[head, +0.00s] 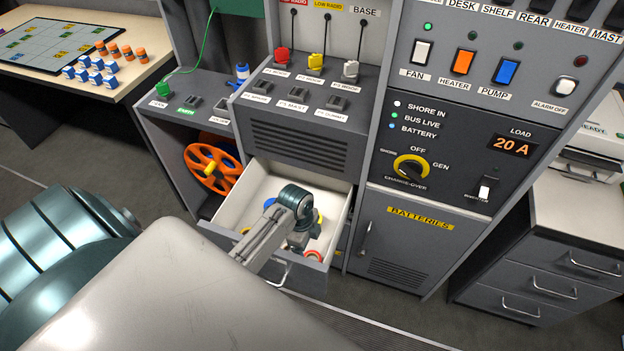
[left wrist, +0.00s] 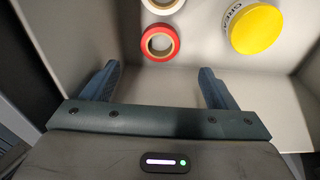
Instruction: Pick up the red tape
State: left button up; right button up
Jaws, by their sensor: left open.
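The red tape (left wrist: 146,46) is a small ring with a pale core lying on the drawer floor, in the left wrist view just ahead of my left gripper (left wrist: 160,78). In the head view the red tape (head: 314,257) shows near the drawer's front, partly hidden by my gripper. My left gripper (head: 298,243) reaches down into the open drawer (head: 256,184). Its two fingers are apart with nothing between them, and the tape lies beyond their tips, roughly centred. My right gripper is not in view.
In the left wrist view a white roll (left wrist: 163,7) lies just beyond the red tape, and a yellow-lidded tin (left wrist: 258,30) stands to the right. The drawer walls are close around my gripper. An orange reel (head: 207,167) sits in the shelf left of the drawer.

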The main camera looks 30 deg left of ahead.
aim_at(311, 256)
pick_arm(q)
jog(key=f, duration=0.5)
jog(key=d+f, duration=0.1)
jog(key=f, duration=0.2)
jog(key=shift+w+f, duration=0.1)
jog(key=shift+f, duration=0.15)
jog(key=c, duration=1.1)
jog(key=shift+o, duration=0.2)
jog(key=shift+r, duration=0.1)
